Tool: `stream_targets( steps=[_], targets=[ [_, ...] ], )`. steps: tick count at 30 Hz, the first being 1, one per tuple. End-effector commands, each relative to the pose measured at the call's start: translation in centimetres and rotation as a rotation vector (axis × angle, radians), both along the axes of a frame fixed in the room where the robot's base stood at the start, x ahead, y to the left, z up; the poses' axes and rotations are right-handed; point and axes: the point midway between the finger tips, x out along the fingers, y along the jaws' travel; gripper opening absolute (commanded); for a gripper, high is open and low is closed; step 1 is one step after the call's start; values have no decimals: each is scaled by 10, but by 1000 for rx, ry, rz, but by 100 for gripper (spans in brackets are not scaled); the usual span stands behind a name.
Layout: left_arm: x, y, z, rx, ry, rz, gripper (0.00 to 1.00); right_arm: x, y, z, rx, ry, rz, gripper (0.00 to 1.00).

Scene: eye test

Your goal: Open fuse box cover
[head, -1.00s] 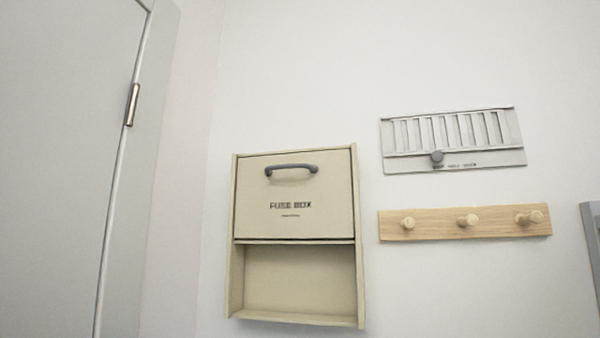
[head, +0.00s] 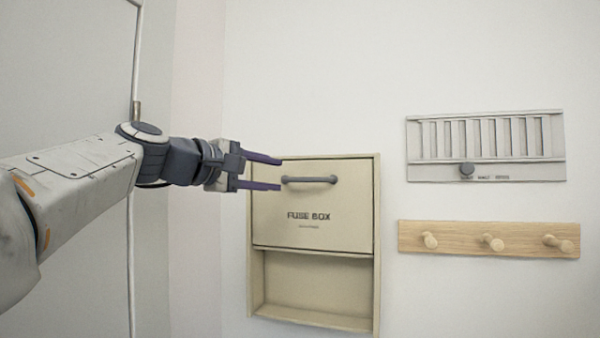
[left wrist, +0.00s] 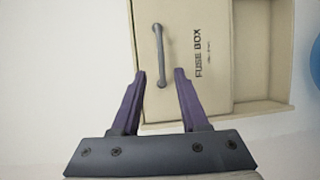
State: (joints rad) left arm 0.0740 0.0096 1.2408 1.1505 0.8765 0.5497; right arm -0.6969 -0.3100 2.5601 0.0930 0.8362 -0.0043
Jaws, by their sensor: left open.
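The beige fuse box (head: 377,230) hangs on the wall, and it also shows in the left wrist view (left wrist: 270,60). Its cover (head: 340,215), marked FUSE BOX, fills the upper part of the frame. The lower part is an open, empty recess. A grey bar handle (head: 309,180) sits near the cover's top edge, and it shows upright in the left wrist view (left wrist: 161,55). My left gripper (head: 281,174) is open, with purple fingers just left of the handle in the head view. In the left wrist view its fingertips (left wrist: 160,73) flank the handle's line; I cannot tell whether they touch it. My right gripper is not in view.
A grey vent panel (head: 487,172) with a dark knob (head: 466,169) is on the wall at right. Below it is a wooden peg rail (head: 460,240) with three pegs. A grey door (head: 60,80) stands at left. A blue shape (left wrist: 316,60) shows at the wrist view's right edge.

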Motion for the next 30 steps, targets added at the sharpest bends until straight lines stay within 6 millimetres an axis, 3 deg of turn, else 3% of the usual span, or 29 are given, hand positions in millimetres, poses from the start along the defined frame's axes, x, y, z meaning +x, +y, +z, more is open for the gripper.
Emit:
stream_targets(
  steps=[12,26,27,30],
  targets=[
    [56,-49,-6,4,4,-2,44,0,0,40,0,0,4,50],
    [68,-59,-11,6,0,0,44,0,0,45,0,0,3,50],
    [67,-59,-11,6,0,0,36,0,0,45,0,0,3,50],
    [67,-59,-11,6,0,-1,0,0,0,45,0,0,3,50]
  ],
)
